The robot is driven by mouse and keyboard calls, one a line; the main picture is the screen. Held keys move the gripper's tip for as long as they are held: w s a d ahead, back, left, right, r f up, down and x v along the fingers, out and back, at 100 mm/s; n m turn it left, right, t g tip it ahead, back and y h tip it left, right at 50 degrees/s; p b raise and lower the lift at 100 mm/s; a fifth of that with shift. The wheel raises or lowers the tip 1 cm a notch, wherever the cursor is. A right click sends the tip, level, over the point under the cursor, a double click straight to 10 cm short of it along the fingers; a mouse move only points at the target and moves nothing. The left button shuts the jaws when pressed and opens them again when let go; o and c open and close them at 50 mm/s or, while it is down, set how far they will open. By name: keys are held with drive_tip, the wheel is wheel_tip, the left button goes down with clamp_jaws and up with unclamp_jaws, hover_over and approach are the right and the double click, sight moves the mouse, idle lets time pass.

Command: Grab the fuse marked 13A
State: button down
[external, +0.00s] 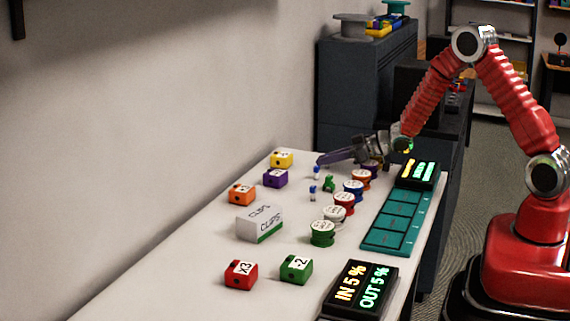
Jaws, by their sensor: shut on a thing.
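My gripper (320,161) reaches in from the right, low over the far part of the white table. It is shut on a small blue-and-white piece (316,173), which shows just under the fingertips. The piece looks like a fuse, but its marking is too small to read, and I cannot tell whether it touches the table. Another small blue piece (313,190) stands on the table nearer the camera. A small green piece (328,185) stands to its right. No 13A mark is legible on any of them.
Spools with white tops (322,233) line the table beside a teal tray (377,240). A white clips box (259,224) and several coloured blocks (240,275) stand left and in front. Display boxes (360,289) sit on the right side. A wall borders the left.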

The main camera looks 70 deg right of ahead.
wheel_tip(320, 180, up, 10)
idle(0.8)
